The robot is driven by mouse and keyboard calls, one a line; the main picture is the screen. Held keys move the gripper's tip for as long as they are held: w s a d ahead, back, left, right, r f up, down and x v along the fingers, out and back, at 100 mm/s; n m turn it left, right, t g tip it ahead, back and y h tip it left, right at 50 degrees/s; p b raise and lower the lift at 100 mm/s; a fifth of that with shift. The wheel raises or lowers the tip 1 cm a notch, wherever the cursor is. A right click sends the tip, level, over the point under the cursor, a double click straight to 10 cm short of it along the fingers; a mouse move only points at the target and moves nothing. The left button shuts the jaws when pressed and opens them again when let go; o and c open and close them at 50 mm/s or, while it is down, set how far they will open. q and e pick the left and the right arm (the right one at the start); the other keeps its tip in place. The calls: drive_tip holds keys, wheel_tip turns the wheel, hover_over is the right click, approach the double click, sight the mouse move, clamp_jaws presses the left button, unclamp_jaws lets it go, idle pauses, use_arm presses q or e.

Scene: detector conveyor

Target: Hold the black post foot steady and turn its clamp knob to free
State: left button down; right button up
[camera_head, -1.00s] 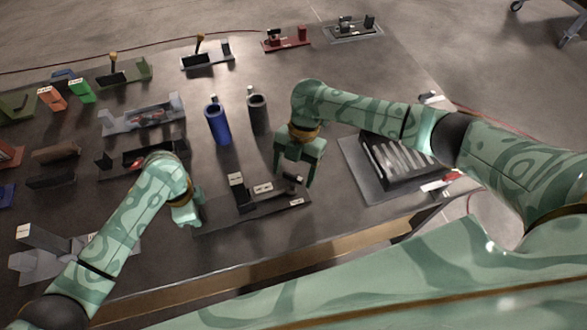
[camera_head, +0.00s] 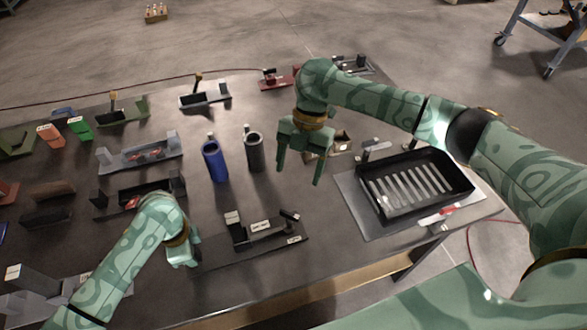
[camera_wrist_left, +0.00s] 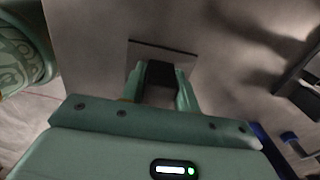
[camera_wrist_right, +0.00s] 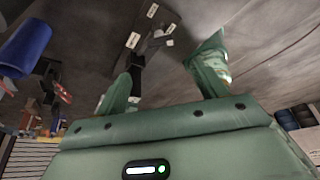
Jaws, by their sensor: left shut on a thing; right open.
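The black post foot (camera_head: 278,236) lies near the table's front edge, a flat dark plate with an upright block, white labels and a raised clamp part (camera_head: 290,214) at its right end. My left gripper (camera_head: 187,262) is at its left end. In the left wrist view the left fingers (camera_wrist_left: 160,92) are shut on a black block (camera_wrist_left: 160,73) standing on a dark plate. My right gripper (camera_head: 299,176) is open and empty above the table, behind the foot's right end. In the right wrist view the foot (camera_wrist_right: 152,35) shows beyond the open fingers (camera_wrist_right: 168,85).
A blue cylinder (camera_head: 215,163) and a dark grey cylinder (camera_head: 255,154) stand behind the foot. A black slotted tray (camera_head: 457,166) sits on a grey plate to the right. Several fixtures crowd the table's left and back. The table's front edge is close.

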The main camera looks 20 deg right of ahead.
sight(289, 213)
drive_tip(key=s+a+m+t+h, duration=0.1)
drive_tip(key=s+a+m, duration=0.1)
drive_tip(key=m, duration=1.1)
drive_tip(key=s+a+m+t+h, duration=0.2)
drive_tip(key=m, duration=1.2)
wheel_tip(289, 213, down, 11)
drive_tip(key=m, duration=0.9)
drive_tip(key=shift+w+d+f, duration=0.1)
drive_tip(key=shift+w+d, duration=0.05)
drive_tip(key=c, duration=1)
